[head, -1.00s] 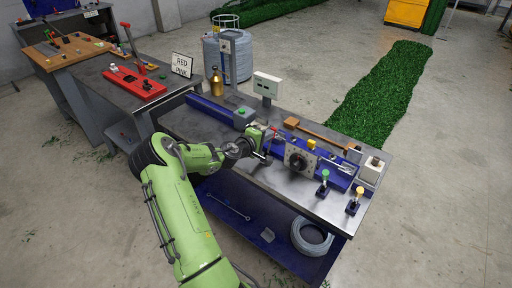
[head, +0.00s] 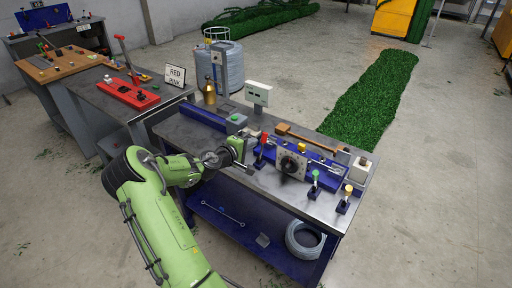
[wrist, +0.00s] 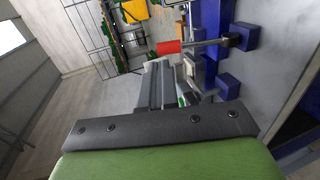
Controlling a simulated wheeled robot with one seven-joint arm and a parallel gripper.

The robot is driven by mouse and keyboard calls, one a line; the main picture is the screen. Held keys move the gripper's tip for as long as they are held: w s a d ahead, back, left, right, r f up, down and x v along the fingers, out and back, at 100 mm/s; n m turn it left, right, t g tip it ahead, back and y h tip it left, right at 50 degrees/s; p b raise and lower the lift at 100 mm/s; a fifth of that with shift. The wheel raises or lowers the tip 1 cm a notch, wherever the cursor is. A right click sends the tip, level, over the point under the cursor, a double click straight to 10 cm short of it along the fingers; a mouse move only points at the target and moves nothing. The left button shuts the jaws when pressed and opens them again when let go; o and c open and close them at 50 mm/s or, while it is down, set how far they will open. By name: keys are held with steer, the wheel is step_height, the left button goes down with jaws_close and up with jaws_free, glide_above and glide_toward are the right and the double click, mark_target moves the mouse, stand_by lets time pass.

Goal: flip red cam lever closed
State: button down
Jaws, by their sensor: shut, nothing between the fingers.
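The red cam lever (head: 264,140) stands roughly upright on the blue bench fixture, left of the grey dial (head: 291,164). In the wrist view its red grip (wrist: 168,47) sits on a metal rod that runs right to a dark pivot on a blue block. My gripper (head: 249,169) is just left of the lever, low over the bench's front side, and looks apart from it. In the wrist view my gripper's fingers (wrist: 162,84) are shut and empty, with the red grip beyond their tips.
Green-topped (head: 315,175) and yellow-topped (head: 348,189) small levers stand at the bench's front right. A wooden-handled tool (head: 305,137) lies behind the fixture. A display box (head: 258,94) and a brass bottle (head: 209,92) stand at the back. A wire coil (head: 304,240) lies on the lower shelf.

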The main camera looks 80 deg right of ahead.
steer(key=v, duration=0.7)
steer(key=shift+w, duration=0.35)
steer(key=shift+r, duration=0.15)
